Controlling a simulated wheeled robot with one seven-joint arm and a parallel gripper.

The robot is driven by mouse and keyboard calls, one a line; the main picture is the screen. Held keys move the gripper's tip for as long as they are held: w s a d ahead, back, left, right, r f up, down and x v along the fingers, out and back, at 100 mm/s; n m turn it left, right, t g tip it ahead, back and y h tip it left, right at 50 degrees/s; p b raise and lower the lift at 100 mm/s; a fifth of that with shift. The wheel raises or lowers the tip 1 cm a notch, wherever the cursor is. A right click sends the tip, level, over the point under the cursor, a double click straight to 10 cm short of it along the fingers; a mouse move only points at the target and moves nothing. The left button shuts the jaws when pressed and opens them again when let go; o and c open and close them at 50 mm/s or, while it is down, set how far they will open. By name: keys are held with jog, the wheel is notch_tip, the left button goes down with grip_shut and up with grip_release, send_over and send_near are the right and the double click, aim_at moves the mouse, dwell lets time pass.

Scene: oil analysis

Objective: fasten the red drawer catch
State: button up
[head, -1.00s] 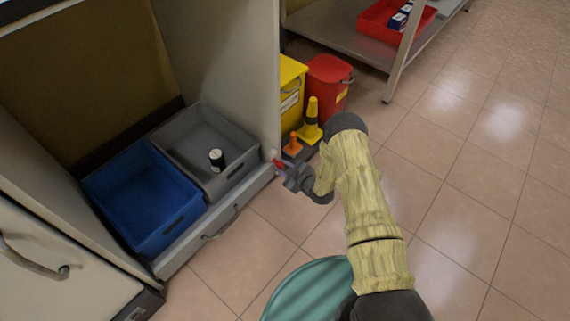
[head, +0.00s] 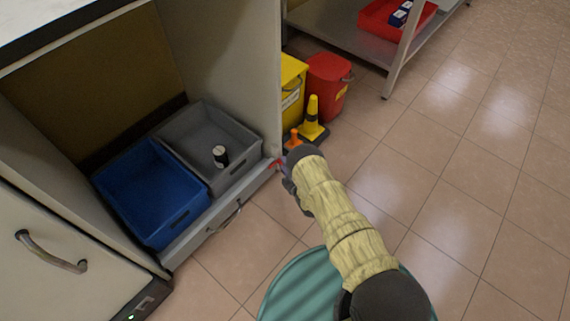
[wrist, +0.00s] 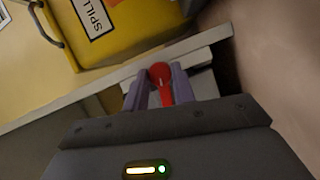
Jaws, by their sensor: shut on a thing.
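The red drawer catch (wrist: 160,76) sits at the end of the drawer front beside the cabinet's side wall. In the wrist view it is a round red knob with a short red lever. My gripper (wrist: 160,92) has a finger on each side of the lever and is shut on it. In the head view my gripper (head: 286,177) is at the right end of the low drawer (head: 205,225), partly hidden by my arm. Only a little red of the catch shows there. The drawer holds a blue bin and a grey bin.
The blue bin (head: 118,180) is empty; a small dark bottle (head: 220,156) stands in the grey bin (head: 190,115). A yellow container (head: 294,85), red bucket (head: 325,85) and yellow cone (head: 312,115) stand right of the cabinet. Floor to the right is clear.

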jog(key=shift+f+n+t, duration=0.1)
jog(key=shift+n+t, duration=0.4)
jog(key=shift+n, duration=0.5)
jog(key=o, duration=1)
jog(key=shift+s, duration=0.1)
